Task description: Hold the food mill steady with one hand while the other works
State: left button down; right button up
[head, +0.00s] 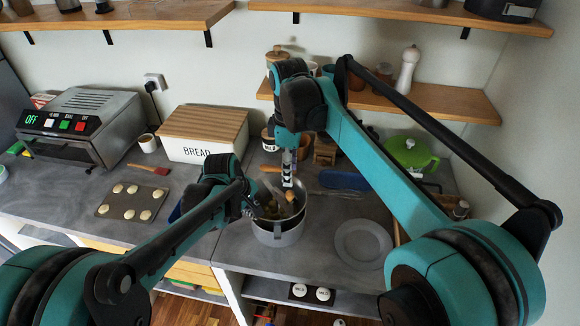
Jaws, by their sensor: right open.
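A grey metal pot (278,238) stands near the counter's front edge. The food mill (298,208) appears to sit in its top, with brownish-green food inside and a wooden knob (290,196) showing. My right gripper (288,182) points down over the mill from behind, open; whether its fingers touch the mill is too small to tell. My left gripper (252,207) is at the mill's left rim, partly hidden behind my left arm. Its fingers are too small and dark to tell whether they are shut on the rim.
A grey plate (363,244) lies right of the pot. A bread box (203,140), a baking mat with several biscuits (131,201) and a toaster oven (82,128) are left. Shelves hang above.

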aim_at(290, 192)
jog(key=shift+f, duration=4.7)
jog(key=shift+c, duration=0.3)
grip_shut()
